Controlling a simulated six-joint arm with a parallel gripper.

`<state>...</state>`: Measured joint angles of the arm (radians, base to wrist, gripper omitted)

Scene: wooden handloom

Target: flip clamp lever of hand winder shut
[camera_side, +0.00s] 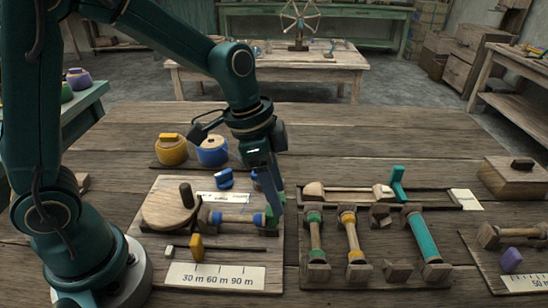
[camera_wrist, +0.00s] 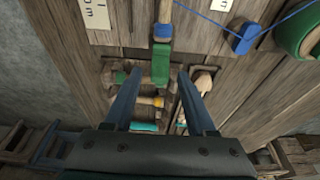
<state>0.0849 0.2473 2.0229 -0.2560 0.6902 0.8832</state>
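The hand winder stands on a wooden board (camera_side: 150,238) left of centre, with a round wooden crank wheel (camera_side: 168,210) and a blue-ended bobbin (camera_side: 236,218) lying across it. In the wrist view, a green block, apparently the clamp lever (camera_wrist: 160,64), sits at the end of the bobbin's blue part (camera_wrist: 162,28). My gripper (camera_side: 276,208) is low over the winder's right end. In the wrist view my gripper (camera_wrist: 159,74) is open, with one finger on each side of the green block. I cannot tell whether they touch it.
A rack (camera_side: 375,278) with several spools and a teal upright peg (camera_side: 397,182) stands close on the right. A yellow jar (camera_side: 171,150) and a blue yarn jar (camera_side: 212,152) stand behind the winder. A blue thread guide (camera_side: 225,179) rises near the bobbin.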

